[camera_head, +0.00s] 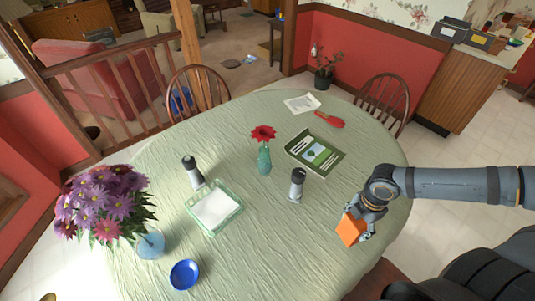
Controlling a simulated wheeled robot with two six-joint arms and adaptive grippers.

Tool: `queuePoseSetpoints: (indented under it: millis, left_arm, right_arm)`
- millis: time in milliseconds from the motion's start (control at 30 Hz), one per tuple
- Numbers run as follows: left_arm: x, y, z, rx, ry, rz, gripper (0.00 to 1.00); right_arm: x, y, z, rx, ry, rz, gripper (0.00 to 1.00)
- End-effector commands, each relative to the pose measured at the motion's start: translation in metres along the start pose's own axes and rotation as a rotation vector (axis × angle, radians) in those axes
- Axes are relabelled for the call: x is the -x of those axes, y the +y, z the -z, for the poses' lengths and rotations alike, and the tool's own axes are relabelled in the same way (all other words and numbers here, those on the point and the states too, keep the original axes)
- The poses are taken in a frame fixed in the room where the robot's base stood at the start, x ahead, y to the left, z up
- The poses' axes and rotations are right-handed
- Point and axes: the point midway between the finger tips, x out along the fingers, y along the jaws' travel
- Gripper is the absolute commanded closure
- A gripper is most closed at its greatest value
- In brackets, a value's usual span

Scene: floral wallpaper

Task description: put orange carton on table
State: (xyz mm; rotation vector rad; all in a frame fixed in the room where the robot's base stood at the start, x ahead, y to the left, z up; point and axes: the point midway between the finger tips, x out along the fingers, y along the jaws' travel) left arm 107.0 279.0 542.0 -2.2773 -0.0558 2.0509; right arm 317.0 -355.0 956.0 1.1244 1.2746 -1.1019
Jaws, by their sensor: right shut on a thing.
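The orange carton (350,229) is a small orange box at the right side of the table (240,257), which is covered with a pale green cloth. My right gripper (362,218) comes in from the right and is shut on the carton. The gripper's fingers hide part of the carton's right side. I cannot tell whether the carton's underside touches the cloth or is a little above it. My left gripper is not in view.
Left of the carton stand a grey-black shaker (297,185) and a green vase (264,160) with a red flower. A book (316,151) lies behind. A glass tray (215,209), a blue bowl (185,274) and purple flowers (95,205) are farther left. The front middle is clear.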

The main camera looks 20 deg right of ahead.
Motion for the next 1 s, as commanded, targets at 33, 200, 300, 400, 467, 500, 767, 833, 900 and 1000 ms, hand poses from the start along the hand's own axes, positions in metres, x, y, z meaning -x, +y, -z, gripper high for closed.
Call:
queuePoseSetpoints:
  millis: [33, 200, 300, 400, 467, 500, 767, 833, 900, 1000]
  left_arm:
    - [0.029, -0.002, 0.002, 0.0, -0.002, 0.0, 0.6]
    - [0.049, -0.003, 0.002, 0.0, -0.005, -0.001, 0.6]
    - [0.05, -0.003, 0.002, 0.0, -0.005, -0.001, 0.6]
    - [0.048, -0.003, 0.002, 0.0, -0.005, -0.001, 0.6]
    - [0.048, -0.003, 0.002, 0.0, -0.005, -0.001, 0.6]
    - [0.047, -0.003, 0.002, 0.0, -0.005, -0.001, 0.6]
    - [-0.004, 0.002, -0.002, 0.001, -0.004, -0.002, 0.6]
    - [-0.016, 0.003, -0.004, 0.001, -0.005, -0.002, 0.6]
    - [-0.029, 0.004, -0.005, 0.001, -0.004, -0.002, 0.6]
    - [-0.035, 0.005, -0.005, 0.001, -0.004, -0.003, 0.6]
  right_arm:
    - [0.021, -0.005, 0.002, 0.058, 0.007, -0.003, 0.71]
    - [0.027, -0.017, 0.003, 0.221, -0.006, 0.002, 0.71]
    - [0.025, -0.019, 0.003, 0.258, -0.01, 0.004, 0.71]
    - [0.023, -0.02, 0.002, 0.265, -0.012, 0.005, 0.71]
    - [0.022, -0.02, 0.002, 0.264, -0.012, 0.006, 0.71]
    - [0.022, -0.02, 0.002, 0.264, -0.012, 0.006, 0.71]
    - [-0.002, 0.002, 0.013, 0.26, -0.006, -0.005, 0.71]
    - [-0.004, 0.012, 0.018, 0.256, -0.005, -0.009, 0.71]
    - [-0.007, 0.021, 0.023, 0.257, -0.003, -0.009, 0.71]
    - [-0.006, 0.031, 0.027, 0.257, -0.004, -0.007, 0.71]
